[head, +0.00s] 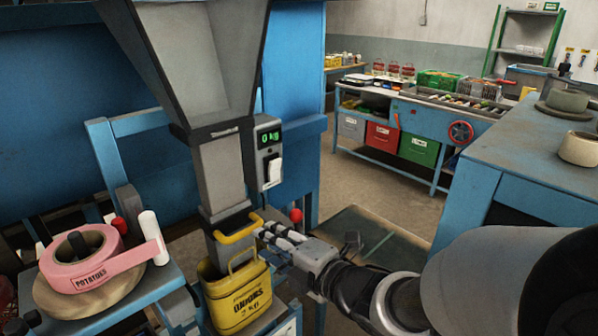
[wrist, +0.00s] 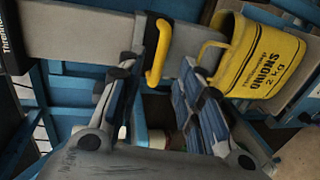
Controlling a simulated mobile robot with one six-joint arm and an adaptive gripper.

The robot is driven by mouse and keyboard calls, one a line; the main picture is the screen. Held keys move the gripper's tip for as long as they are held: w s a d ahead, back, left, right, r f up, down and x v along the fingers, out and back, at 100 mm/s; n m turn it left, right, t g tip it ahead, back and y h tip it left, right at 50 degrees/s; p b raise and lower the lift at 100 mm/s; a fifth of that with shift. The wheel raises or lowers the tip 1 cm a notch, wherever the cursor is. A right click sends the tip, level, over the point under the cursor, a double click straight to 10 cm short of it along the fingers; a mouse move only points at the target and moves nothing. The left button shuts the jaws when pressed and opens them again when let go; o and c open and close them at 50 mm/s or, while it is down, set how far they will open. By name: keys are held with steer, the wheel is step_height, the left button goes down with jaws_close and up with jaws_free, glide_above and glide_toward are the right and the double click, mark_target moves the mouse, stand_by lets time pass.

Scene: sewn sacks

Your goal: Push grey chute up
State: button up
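The grey chute (head: 222,172) hangs upright below a hopper, with a yellow handle (head: 236,230) near its lower end. A yellow sack (head: 238,298) marked onions 2 kg is below the chute, its mouth around or close to the chute's end. My gripper (head: 264,232) is at the right of the handle. In the wrist view the chute (wrist: 85,32) lies sideways, and the handle (wrist: 157,58) is between the spread fingers of my gripper (wrist: 165,50), with gaps visible. The sack (wrist: 268,58) is beyond the right finger there.
A scale display (head: 269,140) beside the chute reads 0 kg. A grey hopper (head: 195,60) is above. A pink tape roll (head: 85,255) marked potatoes sits on a stand at left. A blue workbench (head: 520,150) is at right. Open floor (head: 395,205) lies between.

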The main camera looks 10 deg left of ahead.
mark_target(251, 231)
steer(key=b+x, duration=0.1)
steer(key=x, duration=0.7)
steer(key=shift+w+a+f, duration=0.15)
steer(key=shift+w+a, duration=0.05)
steer(key=shift+a, duration=0.1)
steer(key=shift+c, duration=0.5)
jaws_close()
